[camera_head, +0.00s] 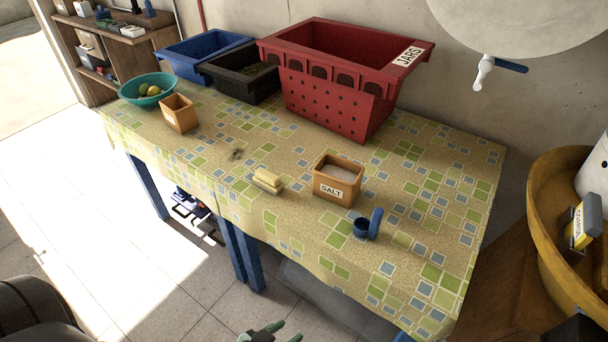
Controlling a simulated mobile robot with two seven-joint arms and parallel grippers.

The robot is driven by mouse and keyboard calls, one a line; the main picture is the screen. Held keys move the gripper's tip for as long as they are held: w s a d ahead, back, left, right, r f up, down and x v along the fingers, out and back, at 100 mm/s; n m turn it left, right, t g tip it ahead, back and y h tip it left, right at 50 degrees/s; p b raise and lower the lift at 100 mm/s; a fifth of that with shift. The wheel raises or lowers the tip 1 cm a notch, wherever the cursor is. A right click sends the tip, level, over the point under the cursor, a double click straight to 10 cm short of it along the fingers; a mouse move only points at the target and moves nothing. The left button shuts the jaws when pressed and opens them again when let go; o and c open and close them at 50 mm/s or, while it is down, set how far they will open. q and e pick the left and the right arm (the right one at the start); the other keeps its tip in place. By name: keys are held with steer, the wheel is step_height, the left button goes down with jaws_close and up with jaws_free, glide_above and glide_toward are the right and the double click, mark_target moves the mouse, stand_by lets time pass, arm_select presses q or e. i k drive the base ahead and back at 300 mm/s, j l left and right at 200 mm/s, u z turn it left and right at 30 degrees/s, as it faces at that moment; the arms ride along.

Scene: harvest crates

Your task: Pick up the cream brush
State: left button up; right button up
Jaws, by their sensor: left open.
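The cream brush (267,181) looks like a small pale block with ridged layers. It lies on the patterned tablecloth near the table's front edge, left of the box marked SALT. My left gripper (279,333) shows only in part at the bottom edge of the picture. It is open, below and in front of the table, well apart from the brush. Nothing shows between its fingers. My right gripper is not in view.
An orange box (179,113), teal bowl (147,90) and red JARS crate (333,105) stand farther back. Bare cloth surrounds the brush. The table's front edge (222,200) is close.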

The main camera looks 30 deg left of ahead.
mark_target(271, 182)
steer(key=j+z, duration=0.6)
steer(key=j, duration=0.25)
steer(key=k+j+z, duration=0.2)
steer(key=j, duration=0.7)
steer(key=i+j, duration=0.05)
steer(key=i, duration=0.05)
